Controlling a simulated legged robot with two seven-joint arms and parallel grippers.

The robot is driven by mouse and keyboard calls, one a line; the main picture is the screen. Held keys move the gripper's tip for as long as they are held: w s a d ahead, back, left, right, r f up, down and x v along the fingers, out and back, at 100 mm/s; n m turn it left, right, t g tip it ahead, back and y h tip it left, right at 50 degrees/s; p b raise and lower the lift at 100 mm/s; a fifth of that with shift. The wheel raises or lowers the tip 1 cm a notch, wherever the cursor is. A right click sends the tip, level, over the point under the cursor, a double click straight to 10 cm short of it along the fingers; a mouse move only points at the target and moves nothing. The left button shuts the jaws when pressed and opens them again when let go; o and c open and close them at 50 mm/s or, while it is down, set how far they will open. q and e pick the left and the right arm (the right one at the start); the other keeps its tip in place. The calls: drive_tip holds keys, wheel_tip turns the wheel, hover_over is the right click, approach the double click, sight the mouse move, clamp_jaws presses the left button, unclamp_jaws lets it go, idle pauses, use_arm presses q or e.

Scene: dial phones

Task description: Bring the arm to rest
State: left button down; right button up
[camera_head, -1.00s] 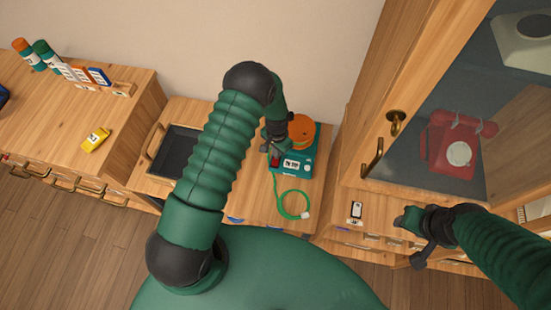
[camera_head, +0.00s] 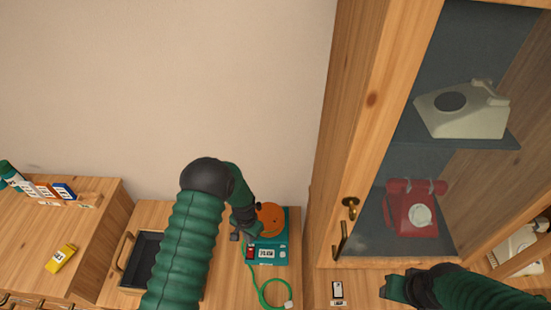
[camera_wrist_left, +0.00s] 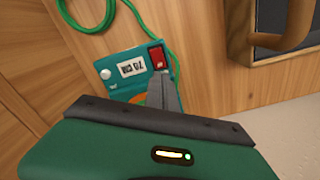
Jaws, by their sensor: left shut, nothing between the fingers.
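My left gripper (camera_head: 240,233) is shut and empty, at the left side of a teal device (camera_head: 283,242) with an orange disc (camera_head: 270,219) on top. In the left wrist view the closed fingertips (camera_wrist_left: 163,88) lie just beside the red switch (camera_wrist_left: 157,57) on that device. I cannot tell whether they touch it. The device's small display (camera_wrist_left: 131,68) also shows there. My right gripper (camera_head: 393,288) hangs in front of the cabinet at the lower right, and its fingers are too unclear to tell open from shut.
A green cord (camera_head: 268,291) curls in front of the device. A dark tray (camera_head: 144,262) lies to its left. A glass-door cabinet at right holds a red phone (camera_head: 410,212) and a cream phone (camera_head: 462,112). A yellow box (camera_head: 60,258) sits on the left counter.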

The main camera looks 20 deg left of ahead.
use_arm(q)
wheel_tip(320, 180, up, 10)
drive_tip(key=s+d, duration=0.1)
drive_tip(key=s+d+r+n+t, duration=0.1)
drive_tip(key=s+r, duration=0.6)
drive_tip(key=s+d+r+n+t, duration=0.1)
drive_tip(key=s+d+r+n, duration=0.1)
drive_tip(key=s+r, duration=0.5)
drive_tip(key=shift+d+r+t, duration=0.25)
drive_tip(key=shift+r+t, duration=0.05)
drive_tip(key=shift+r, duration=0.15)
drive_tip(key=shift+s+d, duration=0.1)
drive_tip(key=shift+s, duration=0.15)
drive_tip(key=shift+w, duration=0.1)
